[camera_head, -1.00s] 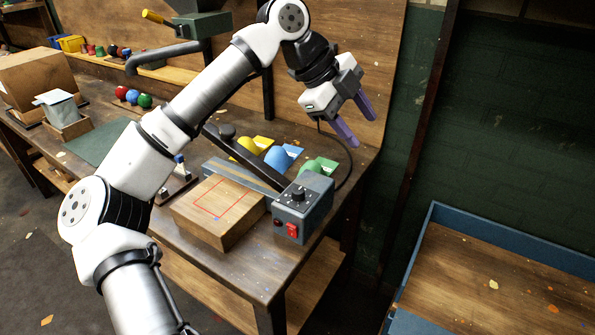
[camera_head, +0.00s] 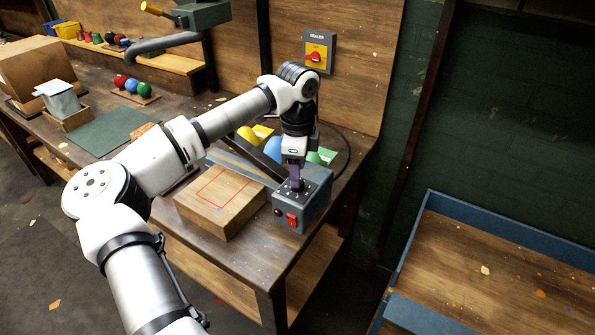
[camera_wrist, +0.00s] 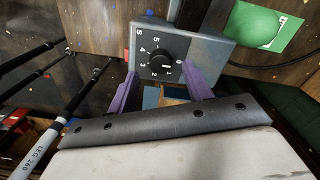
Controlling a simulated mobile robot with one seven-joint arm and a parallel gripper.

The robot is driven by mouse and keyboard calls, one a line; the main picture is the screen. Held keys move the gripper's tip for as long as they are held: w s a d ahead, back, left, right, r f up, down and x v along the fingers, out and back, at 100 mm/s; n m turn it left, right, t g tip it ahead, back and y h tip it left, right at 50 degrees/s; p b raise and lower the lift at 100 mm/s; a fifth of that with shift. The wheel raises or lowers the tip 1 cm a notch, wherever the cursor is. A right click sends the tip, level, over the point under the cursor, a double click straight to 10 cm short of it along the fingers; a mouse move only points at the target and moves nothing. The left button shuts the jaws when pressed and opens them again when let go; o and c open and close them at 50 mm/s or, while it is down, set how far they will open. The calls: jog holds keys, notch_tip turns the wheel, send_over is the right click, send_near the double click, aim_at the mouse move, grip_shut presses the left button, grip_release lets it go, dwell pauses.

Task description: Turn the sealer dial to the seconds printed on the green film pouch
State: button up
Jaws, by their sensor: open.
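The sealer's grey control box (camera_head: 314,200) stands at the bench's right end. Its black dial (camera_wrist: 166,58) has printed numbers around it in the wrist view; its pale mark seems to lie near the 0 side, but the exact setting is unclear. My gripper (camera_head: 296,183) points down over the dial and hides most of it in the head view. In the wrist view its purple fingers (camera_wrist: 163,74) are apart, one on each side of the dial; contact is not clear. The green film pouch (camera_wrist: 260,27) lies beside the box; its printed seconds are unreadable. It is partly hidden in the head view (camera_head: 327,155).
A wooden block with a red outline (camera_head: 222,200) sits left of the box. A red switch (camera_head: 292,219) is on the box's front. Yellow (camera_head: 262,131) and blue (camera_head: 273,149) pouches lie behind. A sealer isolator (camera_head: 317,55) is on the back panel.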

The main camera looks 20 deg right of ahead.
jog(key=shift+f+p, duration=0.3)
jog(key=shift+f, duration=1.25)
jog(key=c, duration=1)
